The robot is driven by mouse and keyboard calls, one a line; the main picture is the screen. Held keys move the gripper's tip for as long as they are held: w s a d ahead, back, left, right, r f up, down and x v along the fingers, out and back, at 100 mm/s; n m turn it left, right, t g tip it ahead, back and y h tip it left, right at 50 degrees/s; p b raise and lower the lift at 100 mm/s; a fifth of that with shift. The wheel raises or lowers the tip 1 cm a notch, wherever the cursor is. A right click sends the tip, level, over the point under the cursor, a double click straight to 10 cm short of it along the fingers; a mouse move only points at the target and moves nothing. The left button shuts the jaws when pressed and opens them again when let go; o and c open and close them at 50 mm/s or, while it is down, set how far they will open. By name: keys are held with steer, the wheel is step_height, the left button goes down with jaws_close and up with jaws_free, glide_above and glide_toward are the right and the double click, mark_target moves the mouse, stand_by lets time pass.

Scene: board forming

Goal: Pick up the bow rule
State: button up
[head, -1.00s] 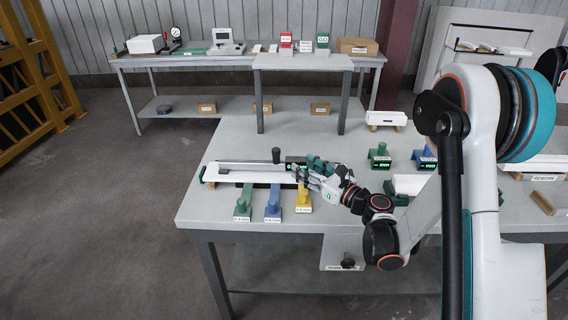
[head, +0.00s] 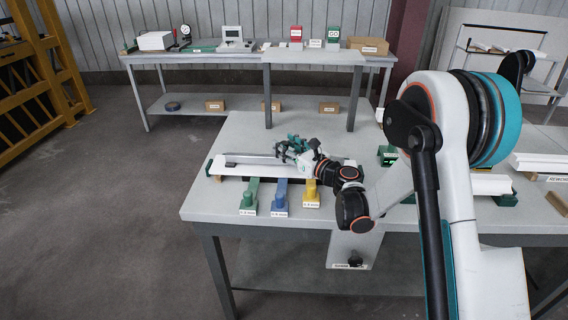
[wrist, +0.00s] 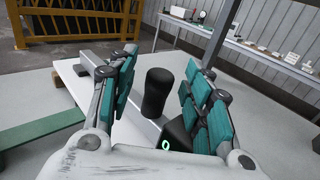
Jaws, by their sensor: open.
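The bow rule, a long grey bar (head: 243,159) with a black knob, lies along the white board (head: 232,170) on the workbench. Its black knob (wrist: 158,92) stands upright between the fingers in the wrist view. My gripper (head: 291,146) is open over the rule, with teal-padded fingers on both sides of the knob; contact cannot be told. A dark box with a lit green ring (wrist: 176,139) sits close to the right finger in the wrist view. In the head view my gripper hides the knob.
A raised shelf (head: 310,58) and a back table (head: 190,57) with instruments stand behind. The bench's left corner is clear.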

steer(key=shift+w+a, duration=0.5)
jaws_close()
steer(key=shift+r, duration=0.2)
step_height(320, 180, up, 20)
steer(key=p, duration=0.6)
steer(key=shift+f, duration=0.15)
steer(key=c, duration=1)
jaws_free()
jaws_close()
